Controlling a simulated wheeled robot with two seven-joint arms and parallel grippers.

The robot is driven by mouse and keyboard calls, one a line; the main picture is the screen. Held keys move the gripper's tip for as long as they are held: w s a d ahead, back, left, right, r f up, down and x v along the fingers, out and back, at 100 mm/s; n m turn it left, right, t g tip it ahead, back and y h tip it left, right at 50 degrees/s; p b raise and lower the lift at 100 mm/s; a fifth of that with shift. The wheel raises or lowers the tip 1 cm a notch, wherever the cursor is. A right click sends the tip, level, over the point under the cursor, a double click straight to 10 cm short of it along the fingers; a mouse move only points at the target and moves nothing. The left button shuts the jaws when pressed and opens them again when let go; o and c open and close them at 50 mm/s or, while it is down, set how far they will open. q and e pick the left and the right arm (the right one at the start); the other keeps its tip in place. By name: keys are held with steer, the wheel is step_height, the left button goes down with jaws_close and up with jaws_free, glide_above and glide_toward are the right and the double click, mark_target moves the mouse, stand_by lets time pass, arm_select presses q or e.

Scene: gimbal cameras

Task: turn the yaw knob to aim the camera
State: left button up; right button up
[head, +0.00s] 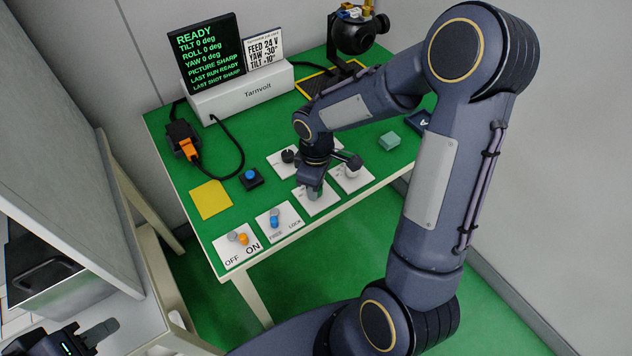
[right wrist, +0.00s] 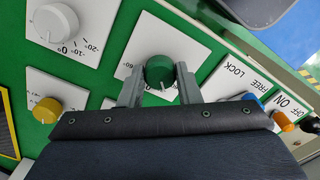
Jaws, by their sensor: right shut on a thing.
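My right gripper (right wrist: 158,88) is shut on a green knob (right wrist: 160,68), with one finger on each side of it. The knob stands on a white plate (right wrist: 150,30) whose visible label reads 60; its name is hidden. In the head view my right gripper (head: 314,190) is low over the front plates, and the arm hides part of them. The camera (head: 356,34) sits on its black gimbal at the back. The screen (head: 207,52) reads YAW 0 deg; the card (head: 264,48) reads YAW -30°. My left gripper (head: 88,338) is at the lower left, its jaw opening unclear.
A white knob (right wrist: 56,22) and a yellow knob (right wrist: 47,110) are on neighbouring plates. A FREE/LOCK switch (head: 274,218) and an OFF/ON switch (head: 241,238) stand left of the gripper. A blue button (head: 250,175) and a yellow note (head: 210,199) are on the green tabletop.

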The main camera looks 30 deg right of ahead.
steer(key=shift+n, duration=1.2)
steer(key=shift+p, duration=0.3)
steer(key=o, duration=1)
steer(key=shift+c, duration=0.2)
steer(key=shift+r, duration=0.1)
step_height(320, 180, up, 7)
steer(key=shift+r, duration=0.3)
